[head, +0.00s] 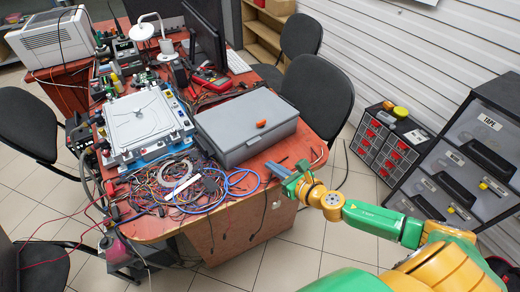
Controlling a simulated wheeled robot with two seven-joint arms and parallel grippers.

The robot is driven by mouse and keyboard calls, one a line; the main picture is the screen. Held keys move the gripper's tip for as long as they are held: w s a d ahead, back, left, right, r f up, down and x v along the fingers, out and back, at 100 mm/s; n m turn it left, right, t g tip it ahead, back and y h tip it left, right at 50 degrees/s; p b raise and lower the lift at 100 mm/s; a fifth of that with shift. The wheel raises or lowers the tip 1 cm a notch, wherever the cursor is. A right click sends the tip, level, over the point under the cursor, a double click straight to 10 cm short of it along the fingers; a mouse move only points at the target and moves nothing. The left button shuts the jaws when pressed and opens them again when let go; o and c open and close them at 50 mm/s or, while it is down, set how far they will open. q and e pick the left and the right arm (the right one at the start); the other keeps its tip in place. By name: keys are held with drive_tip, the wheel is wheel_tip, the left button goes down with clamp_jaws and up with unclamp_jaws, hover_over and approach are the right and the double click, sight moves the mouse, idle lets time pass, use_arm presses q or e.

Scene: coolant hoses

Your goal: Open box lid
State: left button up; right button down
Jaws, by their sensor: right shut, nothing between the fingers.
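A grey box (246,122) sits on the right part of the red-brown table with its lid shut. A small orange piece (261,124) lies on top of the lid. My right gripper (281,172) is shut and empty. It is at the table's front right edge, by the near right corner of the box; I cannot tell whether it touches the box. My left gripper is not in view.
A tangle of wires and blue cable (235,183) covers the table's front. A white device on a frame (140,118) stands left of the box. A monitor (203,36) and red tools (212,80) are behind it. Dark drawer units (470,150) stand at right.

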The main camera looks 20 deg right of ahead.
drive_tip(key=x, duration=0.6)
drive_tip(key=shift+w+f+b, duration=0.1)
drive_tip(key=shift+b, duration=0.25)
drive_tip(key=r+p, duration=0.1)
drive_tip(key=w+r+p, duration=0.1)
drive_tip(key=r+p, duration=0.1)
drive_tip(key=shift+a+r, duration=0.1)
drive_tip(key=shift+r, duration=0.15)
drive_tip(key=shift+s+r+p, duration=0.2)
drive_tip(key=shift+r+p, duration=0.1)
drive_tip(key=shift+w+f, duration=0.1)
